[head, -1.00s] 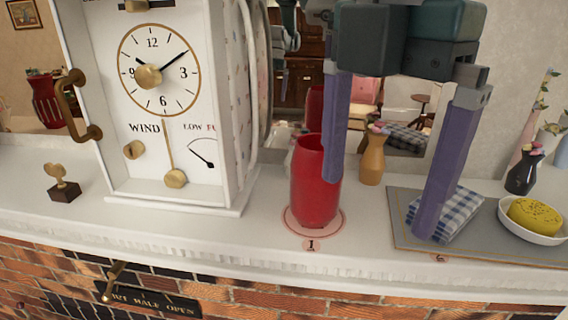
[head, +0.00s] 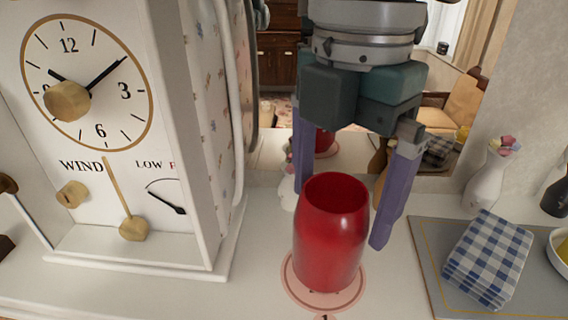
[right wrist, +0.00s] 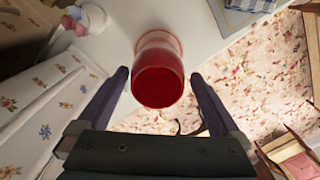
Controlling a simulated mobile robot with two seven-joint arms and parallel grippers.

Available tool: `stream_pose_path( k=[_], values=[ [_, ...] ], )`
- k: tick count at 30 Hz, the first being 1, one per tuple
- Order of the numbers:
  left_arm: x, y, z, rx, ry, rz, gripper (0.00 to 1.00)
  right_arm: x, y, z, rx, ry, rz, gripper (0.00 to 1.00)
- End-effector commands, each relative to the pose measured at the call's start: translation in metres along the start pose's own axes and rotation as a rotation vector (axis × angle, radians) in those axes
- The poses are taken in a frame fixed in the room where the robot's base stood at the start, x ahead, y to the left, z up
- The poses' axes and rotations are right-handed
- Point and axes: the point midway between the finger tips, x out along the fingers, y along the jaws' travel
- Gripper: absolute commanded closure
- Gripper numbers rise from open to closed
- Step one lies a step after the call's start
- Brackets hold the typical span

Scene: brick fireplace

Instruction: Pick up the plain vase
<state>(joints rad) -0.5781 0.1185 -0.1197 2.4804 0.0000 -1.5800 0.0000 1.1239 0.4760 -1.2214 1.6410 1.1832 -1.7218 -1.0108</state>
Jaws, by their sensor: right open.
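The plain vase is a glossy red vase (head: 332,235) standing upright on a round pink mat (head: 296,290) on the white mantel. It also shows in the right wrist view (right wrist: 158,85), its dark red mouth facing the camera. My right gripper (head: 342,216) is open, with one purple finger on each side of the vase in the head view. The left finger's tip is partly hidden behind the vase. In the right wrist view the vase sits between the fingertips (right wrist: 160,74), with a small gap on each side. My left gripper is not in view.
A big white clock (head: 105,130) stands close on the left. On the right are a grey tray (head: 435,270) with a folded checked cloth (head: 488,258), and a white vase (head: 487,178) with flowers. A mirror (head: 283,95) is behind. Mantel between vase and tray is clear.

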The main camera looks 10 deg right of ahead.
Motion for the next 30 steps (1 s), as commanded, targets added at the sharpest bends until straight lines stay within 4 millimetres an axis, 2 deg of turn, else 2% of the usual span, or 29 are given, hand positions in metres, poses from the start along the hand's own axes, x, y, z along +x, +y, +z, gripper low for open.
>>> stream_pose_path(
  k=[5, 9, 13, 21, 30],
  values=[
    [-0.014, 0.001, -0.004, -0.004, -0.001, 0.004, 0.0, 0.013, 0.0, -0.002, 0.001, 0.002, -0.004, 0.0],
    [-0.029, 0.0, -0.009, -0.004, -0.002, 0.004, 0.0, 0.036, 0.001, -0.005, 0.0, 0.001, -0.004, 0.0],
    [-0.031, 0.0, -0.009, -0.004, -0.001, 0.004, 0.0, 0.054, 0.002, -0.005, -0.001, 0.0, -0.001, 0.0],
    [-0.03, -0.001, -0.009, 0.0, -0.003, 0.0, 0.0, 0.059, 0.002, -0.004, -0.002, -0.001, 0.002, 0.0],
    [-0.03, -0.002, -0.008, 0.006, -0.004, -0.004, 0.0, 0.058, 0.002, -0.004, -0.001, -0.001, 0.001, 0.34]
  ],
)
